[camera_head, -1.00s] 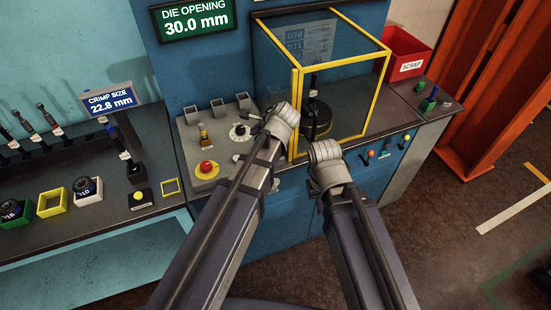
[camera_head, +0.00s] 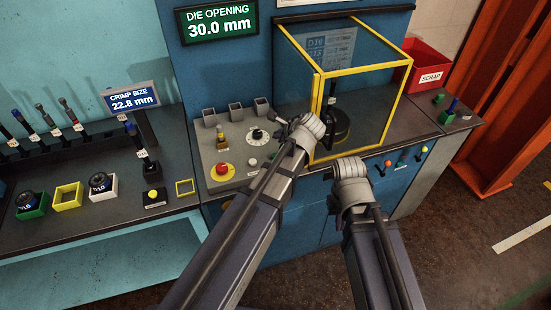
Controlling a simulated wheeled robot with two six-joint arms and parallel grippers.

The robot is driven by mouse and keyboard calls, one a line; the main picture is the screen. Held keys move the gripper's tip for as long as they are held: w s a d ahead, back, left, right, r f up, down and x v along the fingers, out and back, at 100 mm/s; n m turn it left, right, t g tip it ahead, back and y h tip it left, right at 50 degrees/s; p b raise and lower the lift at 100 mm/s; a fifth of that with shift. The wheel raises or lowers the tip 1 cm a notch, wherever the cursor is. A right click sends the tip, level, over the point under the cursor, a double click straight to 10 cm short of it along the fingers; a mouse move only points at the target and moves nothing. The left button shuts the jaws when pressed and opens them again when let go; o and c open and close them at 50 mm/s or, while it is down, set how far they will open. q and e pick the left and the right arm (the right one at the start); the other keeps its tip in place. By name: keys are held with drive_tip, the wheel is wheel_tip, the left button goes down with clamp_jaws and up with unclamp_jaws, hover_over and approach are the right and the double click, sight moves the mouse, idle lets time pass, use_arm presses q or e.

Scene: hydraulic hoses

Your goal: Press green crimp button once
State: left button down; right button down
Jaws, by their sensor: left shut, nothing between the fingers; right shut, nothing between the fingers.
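The crimp machine's grey control panel (camera_head: 210,180) has a red mushroom button (camera_head: 223,171) on a yellow base, a white button (camera_head: 252,163) and a black dial (camera_head: 257,135). My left gripper (camera_head: 279,121) is shut and empty, over the panel's right side by the dial, left of the yellow-framed guard. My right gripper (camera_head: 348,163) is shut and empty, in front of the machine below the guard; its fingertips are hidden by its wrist. Small green parts (camera_head: 438,98) sit on the far-right ledge.
A yellow-framed clear guard (camera_head: 316,95) encloses a dark cylinder (camera_head: 335,127). Coloured levers (camera_head: 404,155) line the front. A red scrap bin (camera_head: 427,58) stands behind. The left bench (camera_head: 110,215) holds tools and dies. Signs read die opening 30.0 mm and crimp size 22.8 mm.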

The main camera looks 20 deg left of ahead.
use_arm(q)
drive_tip(key=b, duration=0.6)
approach(274, 153)
drive_tip(key=x, duration=0.3)
drive_tip(key=r+x, duration=0.1)
drive_tip(key=x, duration=0.1)
drive_tip(key=shift+w+a+f, duration=0.2)
drive_tip(key=shift+w+a, duration=0.15)
drive_tip(key=shift+w, duration=0.1)
drive_tip(key=shift+f, duration=0.1)
idle(0.7)
drive_tip(key=shift+f+b, duration=0.25)
drive_tip(key=shift+b, duration=0.25)
drive_tip(key=shift+f+b, duration=0.45)
drive_tip(key=shift+f, duration=0.05)
idle(0.4)
drive_tip(key=shift+r, duration=0.1)
drive_tip(key=shift+r+p, duration=0.8)
drive_tip(key=shift+p, duration=0.1)
wheel_tip(274, 153, up, 5)
drive_tip(key=p, duration=0.5)
drive_tip(key=shift+r, duration=0.1)
